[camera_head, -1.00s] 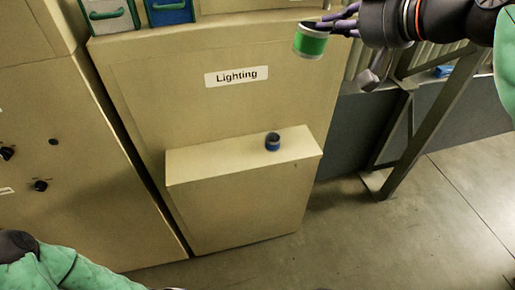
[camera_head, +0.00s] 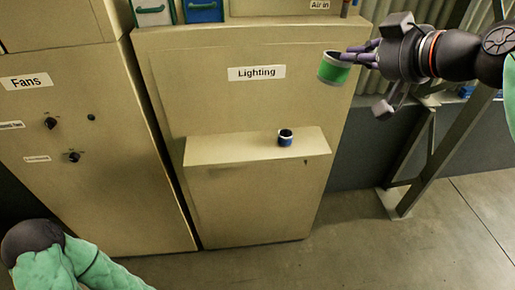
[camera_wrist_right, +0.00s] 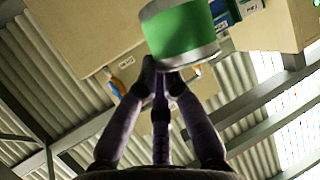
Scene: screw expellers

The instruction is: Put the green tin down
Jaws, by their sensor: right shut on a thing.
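The green tin (camera_head: 333,69) is a short open can with a green band and metal rims. My right gripper (camera_head: 358,54) is shut on its right side and holds it in the air, slightly tilted, in front of the upper right of the Lighting cabinet. In the right wrist view the green tin (camera_wrist_right: 182,30) sits at the fingertips of the right gripper (camera_wrist_right: 162,75). The left arm shows at the lower left in the head view, but its gripper is out of view.
A beige Lighting cabinet (camera_head: 240,105) has a ledge (camera_head: 230,150) with a small blue tin (camera_head: 285,138) on its right part. The ledge's left part is bare. A Fans cabinet (camera_head: 100,190) is at left, and a metal frame (camera_head: 425,160) at right.

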